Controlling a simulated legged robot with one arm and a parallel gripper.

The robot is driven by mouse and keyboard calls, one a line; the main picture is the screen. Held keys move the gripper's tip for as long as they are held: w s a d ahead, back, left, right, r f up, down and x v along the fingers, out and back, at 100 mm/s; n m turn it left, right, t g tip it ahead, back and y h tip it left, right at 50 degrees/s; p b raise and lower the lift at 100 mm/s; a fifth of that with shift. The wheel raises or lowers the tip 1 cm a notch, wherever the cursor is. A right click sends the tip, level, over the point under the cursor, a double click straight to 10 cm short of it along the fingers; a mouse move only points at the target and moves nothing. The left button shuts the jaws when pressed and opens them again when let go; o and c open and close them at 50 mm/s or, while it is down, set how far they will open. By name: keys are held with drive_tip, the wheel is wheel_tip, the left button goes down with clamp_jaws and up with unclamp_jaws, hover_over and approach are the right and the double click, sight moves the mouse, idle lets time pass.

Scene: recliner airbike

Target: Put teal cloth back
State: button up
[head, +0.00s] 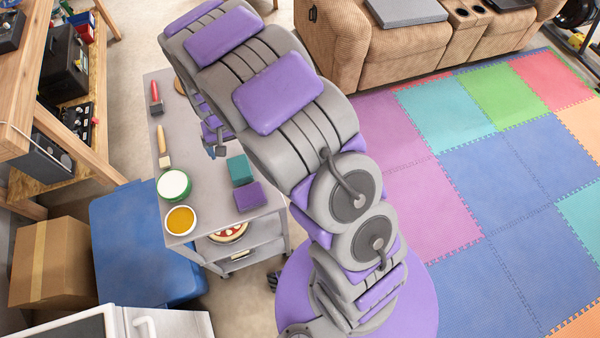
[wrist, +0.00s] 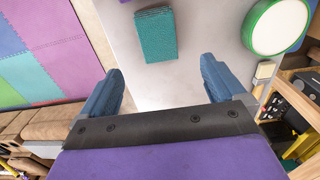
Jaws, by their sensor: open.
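A folded teal cloth (head: 239,169) lies on the grey cart's top (head: 205,205), near its right edge. A folded purple cloth (head: 249,196) lies just in front of it. In the wrist view the teal cloth (wrist: 155,35) lies flat beyond my gripper (wrist: 160,66), between the lines of the two blue fingers. My gripper is open and empty, and its fingers are apart from the cloth. In the head view my arm reaches over the cart and hides part of the gripper and of the cart's far end.
The cart top also holds a green-rimmed white round container (head: 173,185), a bowl of yellow-orange contents (head: 181,220), a wooden-handled brush (head: 163,147) and a red-handled tool (head: 156,95). A blue bin (head: 140,250) stands left of the cart. Coloured floor mats (head: 500,210) lie to the right.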

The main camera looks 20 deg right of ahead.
drive_tip(key=s+d+r, duration=0.9)
drive_tip(key=s+r, duration=0.2)
drive_tip(key=r, duration=0.2)
drive_tip(key=s+d+r, duration=0.2)
drive_tip(key=s, duration=0.5)
drive_tip(key=s+d+r+g, duration=0.1)
drive_tip(key=s+r, duration=0.2)
drive_tip(key=s, duration=0.4)
drive_tip(key=s+d+r, duration=0.2)
drive_tip(key=s+r, duration=0.1)
drive_tip(key=s, duration=0.4)
drive_tip(key=shift+s+d+g, duration=0.25)
drive_tip(key=shift+d+g, duration=0.05)
drive_tip(key=shift+g, duration=0.1)
drive_tip(key=shift+d, duration=0.2)
drive_tip(key=shift+c, duration=0.3)
